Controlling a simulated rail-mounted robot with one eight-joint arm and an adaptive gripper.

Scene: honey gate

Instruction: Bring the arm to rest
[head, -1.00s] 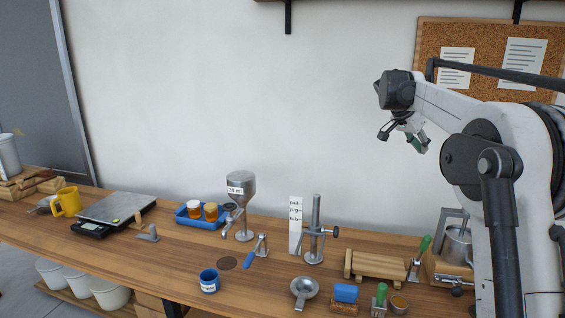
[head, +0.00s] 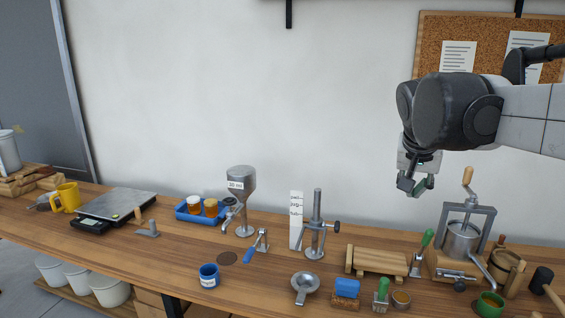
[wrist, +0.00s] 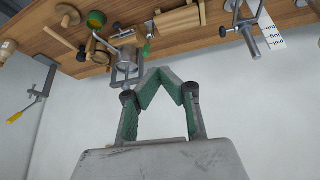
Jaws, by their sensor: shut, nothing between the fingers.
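My gripper (head: 415,187) hangs in the air at the right of the head view, pointing down, well above the bench. Its green-padded fingers meet at the tips in the wrist view (wrist: 160,72), with nothing between them. My arm comes in from the right edge and bends down at a dark wrist joint. The gripper touches nothing.
The wooden bench (head: 120,243) carries a press (head: 462,240) to the right below my gripper, a clamp stand (head: 316,225), a funnel dispenser (head: 241,200), a blue cup (head: 209,277) and a scale (head: 117,205). A corkboard (head: 428,50) hangs behind my arm. The air left of the gripper is clear.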

